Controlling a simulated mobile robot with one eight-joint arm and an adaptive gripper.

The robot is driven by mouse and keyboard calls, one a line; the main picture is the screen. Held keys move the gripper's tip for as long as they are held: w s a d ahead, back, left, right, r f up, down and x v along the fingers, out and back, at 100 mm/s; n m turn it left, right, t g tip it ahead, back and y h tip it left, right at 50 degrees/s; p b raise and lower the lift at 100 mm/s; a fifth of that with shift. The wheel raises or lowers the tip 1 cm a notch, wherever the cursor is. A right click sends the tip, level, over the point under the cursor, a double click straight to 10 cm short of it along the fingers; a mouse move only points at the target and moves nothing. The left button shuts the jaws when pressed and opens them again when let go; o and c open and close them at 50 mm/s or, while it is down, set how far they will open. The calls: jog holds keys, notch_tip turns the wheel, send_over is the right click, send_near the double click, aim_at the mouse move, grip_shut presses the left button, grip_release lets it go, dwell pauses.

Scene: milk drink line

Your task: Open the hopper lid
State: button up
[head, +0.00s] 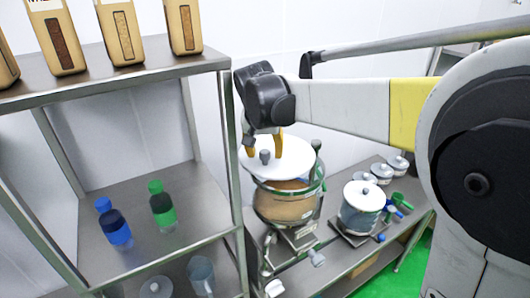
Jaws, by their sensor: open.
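The hopper (283,206) is a round clear vessel with brown contents, standing on the metal bench. Its round white lid (292,160) lies over the top; I cannot tell whether it sits fully on the rim. A grey knob (265,157) stands up from the lid. My gripper (263,146) points down over the lid, its yellow fingers spread to either side of the knob. It is open; whether a finger touches the knob or lid is not clear.
A metal shelf (160,72) stands close on the left, with several tan packets on top and a blue bottle (114,225) and green bottle (162,205) below.

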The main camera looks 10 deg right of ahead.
jog(key=v, duration=0.7)
